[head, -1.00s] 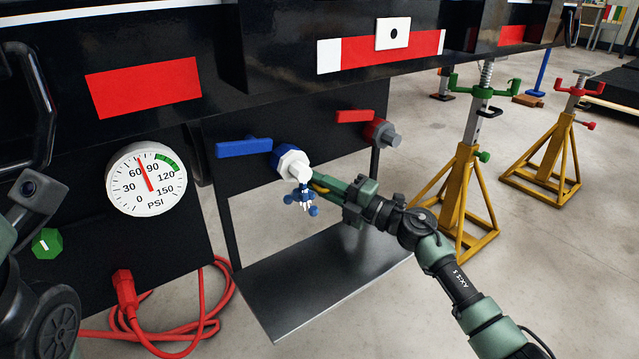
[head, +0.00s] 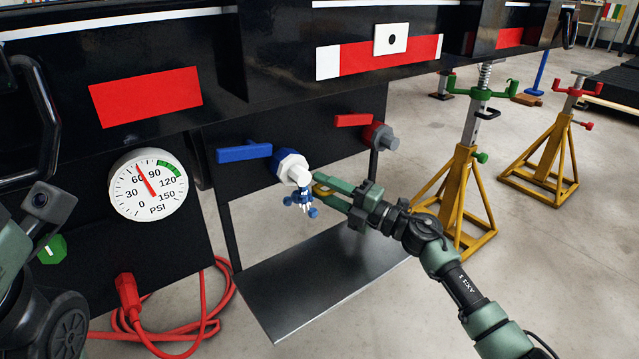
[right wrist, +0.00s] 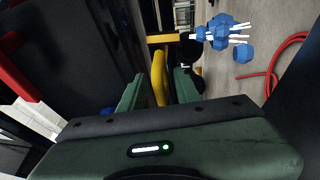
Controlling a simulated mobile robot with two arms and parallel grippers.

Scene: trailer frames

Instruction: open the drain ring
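The yellow drain ring (head: 321,189) is at the tips of my right gripper (head: 325,191), just right of the white fitting (head: 299,177) in the head view. In the right wrist view the yellow part (right wrist: 160,75) stands between the two green fingers of my right gripper (right wrist: 157,88), with narrow dark gaps beside it. The fingers look parted, and I cannot see firm contact. A blue cluster (head: 300,198) hangs below the white fitting; it also shows in the right wrist view (right wrist: 222,33). My left arm is at the left edge; its fingers are out of view.
A blue handle (head: 244,153) and a red handle (head: 353,120) stick out from the black panel. A pressure gauge (head: 148,185) is at left. A metal shelf (head: 310,280) lies below. A red hose (head: 205,325) is on the floor, and yellow stands (head: 463,195) are at right.

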